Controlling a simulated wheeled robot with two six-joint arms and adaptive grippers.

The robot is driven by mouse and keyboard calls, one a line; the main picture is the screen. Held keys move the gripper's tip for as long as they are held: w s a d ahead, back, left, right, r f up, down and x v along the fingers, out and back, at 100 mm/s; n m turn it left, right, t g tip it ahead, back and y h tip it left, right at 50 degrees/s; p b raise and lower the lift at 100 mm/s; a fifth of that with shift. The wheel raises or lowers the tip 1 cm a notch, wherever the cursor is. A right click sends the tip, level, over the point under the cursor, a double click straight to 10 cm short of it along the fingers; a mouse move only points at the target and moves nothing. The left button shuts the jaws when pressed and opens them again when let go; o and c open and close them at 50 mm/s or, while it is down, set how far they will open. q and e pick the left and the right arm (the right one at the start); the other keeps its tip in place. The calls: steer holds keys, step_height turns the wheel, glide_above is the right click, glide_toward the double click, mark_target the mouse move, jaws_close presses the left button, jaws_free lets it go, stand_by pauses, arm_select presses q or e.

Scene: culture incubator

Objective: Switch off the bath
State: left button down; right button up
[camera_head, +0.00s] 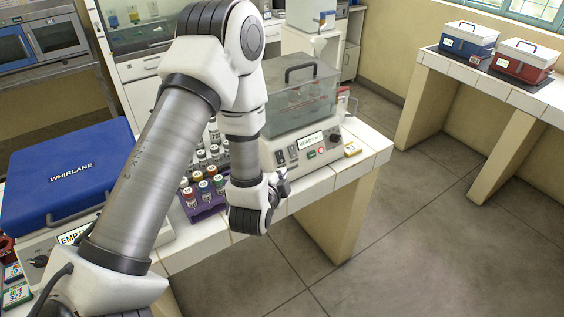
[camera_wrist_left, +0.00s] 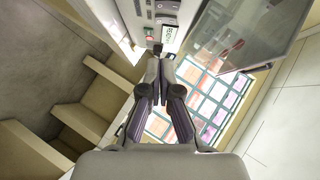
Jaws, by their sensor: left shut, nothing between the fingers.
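The bath stands on the white-tiled bench, with a clear lid (camera_head: 300,95) that is closed and has a black handle. Its front panel (camera_head: 300,155) has a READY display (camera_head: 311,141), dark rocker switches (camera_head: 281,157), a small red lit button (camera_head: 321,150) and a black knob (camera_head: 334,138). My left gripper (camera_head: 283,182) is just in front of the panel's lower left, partly hidden by my wrist. In the left wrist view my left gripper (camera_wrist_left: 158,60) is shut and empty, its tips close to the bath panel (camera_wrist_left: 170,12); contact cannot be told. My right gripper is out of view.
A purple rack (camera_head: 203,202) of capped tubes stands left of my wrist. A blue-lidded WHIRLANE machine (camera_head: 70,165) is farther left, with an EMPTY display. Blue (camera_head: 467,40) and red (camera_head: 525,60) boxes stand on a side bench. Floor is clear.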

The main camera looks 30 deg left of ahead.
arm_select(q)
steer(key=p, duration=0.2)
glide_toward(285, 159)
steer(key=w+d, duration=0.1)
steer(key=w, duration=0.2)
steer(key=shift+w+a+f+p, duration=0.85)
steer(key=shift+w+a, duration=0.15)
steer(key=shift+a, duration=0.1)
steer(key=shift+w+a+f, duration=0.1)
steer(key=shift+a+f, duration=0.2)
steer(key=shift+a, duration=0.15)
steer(key=shift+d, duration=0.15)
